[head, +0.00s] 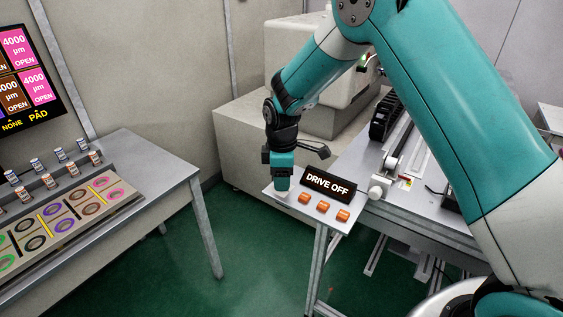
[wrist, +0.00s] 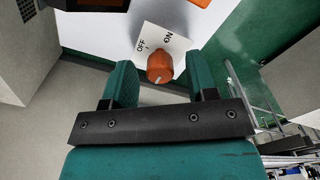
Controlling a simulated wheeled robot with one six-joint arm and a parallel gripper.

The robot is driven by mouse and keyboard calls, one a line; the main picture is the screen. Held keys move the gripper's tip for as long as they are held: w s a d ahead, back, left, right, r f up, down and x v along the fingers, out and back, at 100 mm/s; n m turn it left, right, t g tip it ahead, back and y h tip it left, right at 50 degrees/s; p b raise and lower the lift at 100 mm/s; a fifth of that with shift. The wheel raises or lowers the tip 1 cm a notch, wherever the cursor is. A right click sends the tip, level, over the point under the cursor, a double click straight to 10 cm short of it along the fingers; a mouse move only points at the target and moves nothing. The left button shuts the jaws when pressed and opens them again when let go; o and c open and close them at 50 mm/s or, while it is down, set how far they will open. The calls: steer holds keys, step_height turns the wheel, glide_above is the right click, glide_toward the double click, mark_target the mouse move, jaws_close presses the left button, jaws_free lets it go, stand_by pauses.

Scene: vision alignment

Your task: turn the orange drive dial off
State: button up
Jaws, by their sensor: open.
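The orange drive dial (wrist: 160,68) sits on a white plate (wrist: 178,42) marked OFF and ON in the wrist view. A short pale line shows on its near side; I cannot tell for sure which mark it points to. My gripper (wrist: 158,62) is open, with one green finger on each side of the dial in the picture. I see no finger touching it. In the head view my gripper (head: 282,187) points down over the left end of the small panel, hiding what lies beneath. A black sign (head: 327,186) there reads DRIVE OFF.
Three other orange controls, one a knob (head: 323,207), sit along the panel's front, right of my gripper. The sign stands just behind them. A large beige machine (head: 300,90) is behind. A table (head: 165,165) with colored pads is at left; green floor lies between.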

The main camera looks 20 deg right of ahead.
step_height(320, 180, up, 17)
steer(key=b, duration=0.3)
steer(key=shift+s+r, duration=0.1)
steer(key=shift+r, duration=0.05)
steer(key=s+a+m+y, duration=0.2)
steer(key=s+m, duration=0.1)
steer(key=s, duration=1.2)
steer(key=s+a+m+y, duration=0.2)
steer(key=s+m, duration=0.2)
steer(key=s, duration=1.1)
steer(key=shift+s+a+f, duration=0.25)
steer(key=shift+s+a, duration=0.05)
steer(key=shift+s, duration=0.05)
